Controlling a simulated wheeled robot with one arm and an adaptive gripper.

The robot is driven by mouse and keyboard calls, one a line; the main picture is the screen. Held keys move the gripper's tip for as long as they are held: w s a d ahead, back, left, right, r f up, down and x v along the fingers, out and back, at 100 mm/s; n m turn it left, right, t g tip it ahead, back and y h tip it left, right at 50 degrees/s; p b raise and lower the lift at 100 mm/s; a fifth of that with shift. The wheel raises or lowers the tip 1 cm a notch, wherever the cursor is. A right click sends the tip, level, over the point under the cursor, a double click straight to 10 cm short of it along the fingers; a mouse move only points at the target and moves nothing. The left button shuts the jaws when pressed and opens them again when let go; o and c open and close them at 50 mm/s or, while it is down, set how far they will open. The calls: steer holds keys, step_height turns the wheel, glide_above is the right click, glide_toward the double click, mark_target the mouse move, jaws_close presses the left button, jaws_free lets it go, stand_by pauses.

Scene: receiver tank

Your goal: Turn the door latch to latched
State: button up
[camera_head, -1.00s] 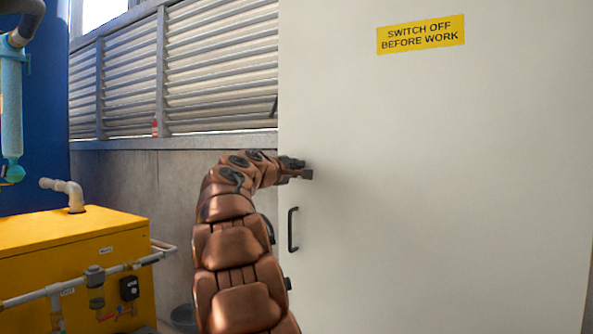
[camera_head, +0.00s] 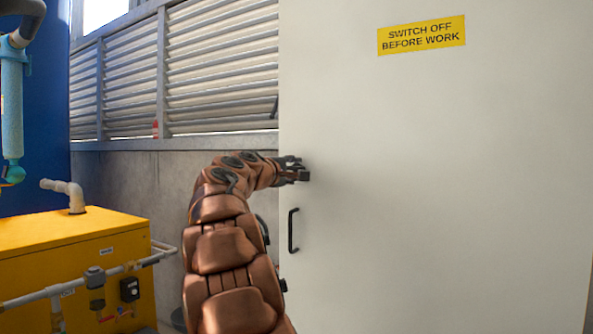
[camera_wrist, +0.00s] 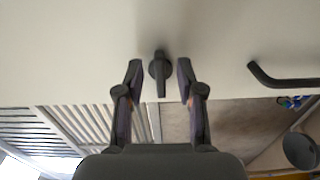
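The door latch (camera_wrist: 160,72) is a small dark lever on a round base on the pale door. In the wrist view it lies between the two fingers of my gripper (camera_wrist: 159,75), with a gap on each side. My gripper is open around it and does not visibly touch it. In the head view my gripper (camera_head: 297,169) is at the left edge of the white door (camera_head: 430,190), above the handle. There the latch is hard to tell from the fingers.
A black pull handle (camera_head: 293,230) is on the door below my gripper; it also shows at the right of the wrist view (camera_wrist: 285,80). A yellow sign (camera_head: 421,36) is high on the door. Left are louvres (camera_head: 220,70) and a yellow cabinet (camera_head: 75,250) with pipes.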

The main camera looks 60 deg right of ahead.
steer(key=a, duration=1)
steer(key=shift+s+a, duration=0.15)
steer(key=shift+s, duration=0.1)
steer(key=shift+f, duration=0.15)
steer(key=s+a+f+y, duration=0.35)
steer(key=a+f, duration=0.45)
steer(key=f, duration=0.4)
steer(key=s+a+f+m+y, duration=0.15)
steer(key=a+f+y, duration=0.25)
steer(key=a+f, duration=0.5)
steer(key=s+a+f+n+y, duration=0.1)
steer(key=s+a+f+y, duration=0.4)
steer(key=f, duration=0.9)
steer(key=s+a+f+g+y, duration=0.25)
steer(key=s+a+f, duration=0.5)
steer(key=a, duration=0.45)
steer(key=s+a+f+g+y, duration=0.25)
steer(key=s+a+f, duration=0.45)
steer(key=a, duration=0.4)
step_height(320, 180, up, 19)
steer(key=t+p, duration=0.2)
steer(key=p, duration=1.5)
steer(key=shift+w+r, duration=0.2)
steer(key=shift+w, duration=0.15)
